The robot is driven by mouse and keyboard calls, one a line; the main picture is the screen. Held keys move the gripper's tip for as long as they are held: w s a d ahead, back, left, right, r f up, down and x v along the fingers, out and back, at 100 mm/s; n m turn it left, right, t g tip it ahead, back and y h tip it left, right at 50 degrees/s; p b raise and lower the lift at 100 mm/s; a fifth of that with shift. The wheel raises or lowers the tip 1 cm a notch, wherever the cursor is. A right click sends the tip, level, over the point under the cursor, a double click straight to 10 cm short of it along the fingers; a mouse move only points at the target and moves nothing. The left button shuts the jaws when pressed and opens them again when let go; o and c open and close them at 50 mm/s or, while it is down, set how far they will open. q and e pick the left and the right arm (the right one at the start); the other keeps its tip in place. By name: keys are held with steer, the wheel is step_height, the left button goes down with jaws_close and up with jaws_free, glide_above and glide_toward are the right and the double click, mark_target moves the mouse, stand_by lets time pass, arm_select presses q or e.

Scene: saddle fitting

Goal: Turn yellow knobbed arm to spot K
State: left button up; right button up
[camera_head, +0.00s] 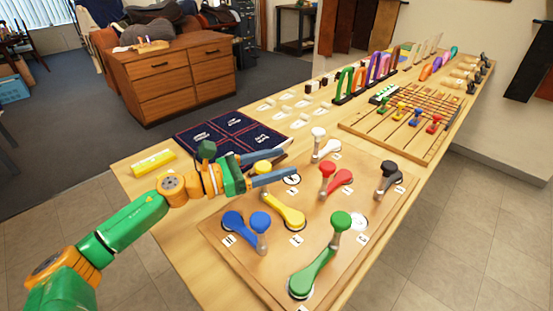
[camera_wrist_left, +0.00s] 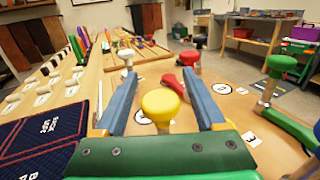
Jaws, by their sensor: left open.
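The yellow knobbed arm (camera_head: 287,214) lies on the wooden board, its round yellow knob (camera_head: 263,167) standing at the far end from its yellow pivot end. My left gripper (camera_head: 285,164) is open, with its blue fingers on either side of the yellow knob. In the left wrist view the yellow knob (camera_wrist_left: 160,103) shows between the open fingers, with gaps visible on both sides. A round marked spot (camera_head: 291,180) lies just right of the fingers, and a white spot (camera_head: 358,222) lies by the green arm. I cannot read which spot is K. My right gripper is out of view.
On the same board (camera_head: 215,228) stand blue (camera_head: 245,228), green (camera_head: 313,270), red (camera_head: 335,182), white (camera_head: 323,146) and black (camera_head: 388,180) knobbed arms. The blue one is close to the yellow arm. A dark blue mat (camera_head: 205,125) lies behind my gripper, with a yellow block (camera_head: 153,162) beside it.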

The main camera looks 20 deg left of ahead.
arm_select(q)
jaws_close()
stand_by(1.4)
